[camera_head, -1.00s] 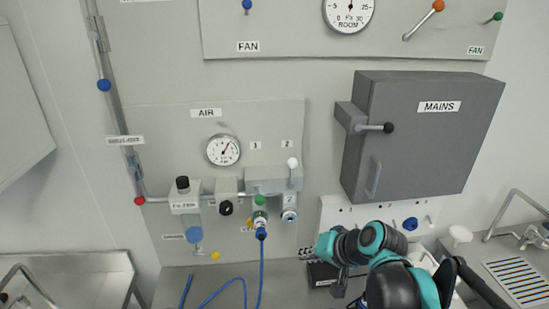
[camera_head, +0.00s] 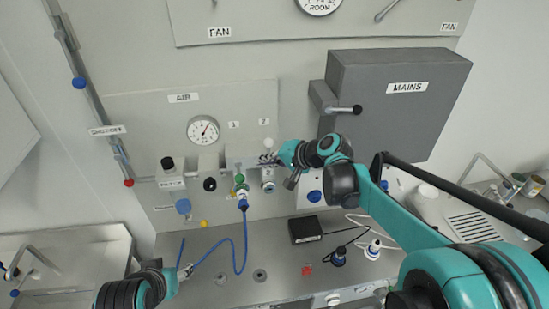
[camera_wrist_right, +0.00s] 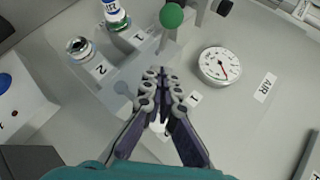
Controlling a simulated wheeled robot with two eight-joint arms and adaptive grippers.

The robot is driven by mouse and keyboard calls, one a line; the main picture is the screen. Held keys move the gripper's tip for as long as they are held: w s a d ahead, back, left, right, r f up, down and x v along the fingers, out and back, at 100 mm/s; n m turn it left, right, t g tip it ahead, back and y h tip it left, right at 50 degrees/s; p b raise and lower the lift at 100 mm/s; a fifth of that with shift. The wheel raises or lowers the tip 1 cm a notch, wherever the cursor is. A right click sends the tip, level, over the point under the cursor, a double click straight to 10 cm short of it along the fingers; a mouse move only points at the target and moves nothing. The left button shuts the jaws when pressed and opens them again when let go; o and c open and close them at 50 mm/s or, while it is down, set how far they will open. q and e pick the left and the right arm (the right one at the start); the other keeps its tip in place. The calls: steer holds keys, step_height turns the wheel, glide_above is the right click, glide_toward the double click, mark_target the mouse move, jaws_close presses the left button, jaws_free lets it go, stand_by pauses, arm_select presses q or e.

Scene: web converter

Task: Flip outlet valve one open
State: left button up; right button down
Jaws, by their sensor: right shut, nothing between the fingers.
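Outlet valve one is on the grey air manifold, with a green ball handle (camera_head: 239,178) that also shows in the right wrist view (camera_wrist_right: 171,15). A blue hose hangs from its outlet. Valve two is beside it, with a white ball handle (camera_head: 270,143) pointing up; its outlet (camera_wrist_right: 80,48) is bare. My right gripper (camera_head: 268,158) is in front of the manifold near valve two, right of the green handle. In the right wrist view its fingertips (camera_wrist_right: 158,73) are together and empty, apart from the green ball. My left gripper (camera_head: 185,271) is low at left; its fingers are unclear.
A pressure gauge (camera_head: 203,130) is above the manifold. The grey MAINS box (camera_head: 400,105) stands out from the wall at right. A black box (camera_head: 305,229) and cables lie on the counter below. The blue hose (camera_head: 225,243) curves over the counter.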

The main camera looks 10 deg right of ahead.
mark_target(239, 173)
steer(key=a+f, duration=0.2)
steer(key=a, duration=0.1)
steer(key=a+f+p, duration=0.1)
steer(key=shift+w+a+f, duration=0.2)
steer(key=shift+w+a, duration=0.15)
steer(key=f+b, duration=0.1)
steer(key=b, duration=0.1)
steer(key=f+t+b, duration=0.1)
steer(key=b, duration=0.1)
steer(key=shift+s+n, duration=0.3)
steer(key=shift+s, duration=0.1)
steer(key=shift+r, duration=0.15)
